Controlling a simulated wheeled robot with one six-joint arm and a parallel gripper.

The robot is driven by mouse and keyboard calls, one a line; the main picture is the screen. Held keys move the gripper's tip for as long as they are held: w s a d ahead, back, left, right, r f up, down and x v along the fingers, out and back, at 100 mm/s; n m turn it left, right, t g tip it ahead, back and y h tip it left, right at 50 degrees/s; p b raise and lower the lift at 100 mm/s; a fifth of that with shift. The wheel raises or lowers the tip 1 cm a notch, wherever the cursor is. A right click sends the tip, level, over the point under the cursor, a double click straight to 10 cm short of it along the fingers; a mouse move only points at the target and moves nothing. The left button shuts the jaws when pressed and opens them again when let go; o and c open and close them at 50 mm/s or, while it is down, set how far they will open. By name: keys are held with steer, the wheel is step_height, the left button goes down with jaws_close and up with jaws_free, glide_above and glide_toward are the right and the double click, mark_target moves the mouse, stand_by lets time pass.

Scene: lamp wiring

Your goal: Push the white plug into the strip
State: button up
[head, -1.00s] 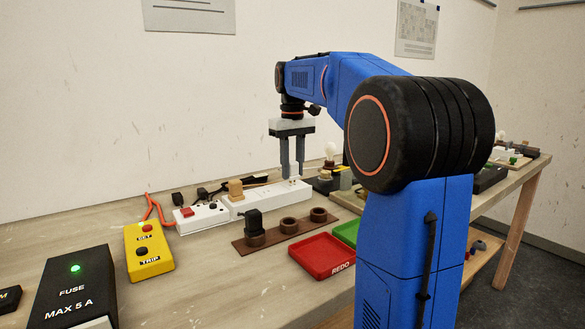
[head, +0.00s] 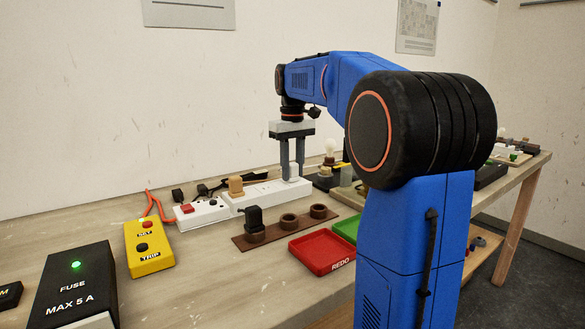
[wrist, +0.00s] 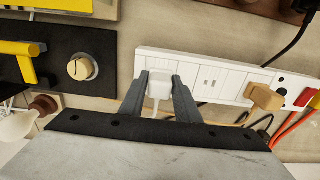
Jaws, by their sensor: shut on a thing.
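The white plug (wrist: 159,86) is between the two grey fingers of my gripper (wrist: 160,82) in the wrist view. My gripper is shut on it. In the head view, my gripper (head: 292,177) points straight down at the right end of the white strip (head: 262,192), and the plug (head: 294,171) shows between the fingers. The strip also shows in the wrist view (wrist: 215,78), with the plug over its left end there. The plug's underside and pins are hidden, so I cannot tell how deep it sits.
A tan plug (head: 235,184) sits at the strip's other end. A red switch (head: 187,209) is beyond it. A brown rack (head: 270,238) with a black plug (head: 254,219) stands in front, beside a red tray (head: 321,254). A bulb (head: 330,147) stands behind right.

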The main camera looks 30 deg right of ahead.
mark_target(292, 163)
steer(key=shift+f, duration=0.25)
steer(key=o, duration=1.1)
steer(key=shift+c, duration=0.2)
steer(key=shift+r, duration=0.15)
step_height(292, 163, up, 17)
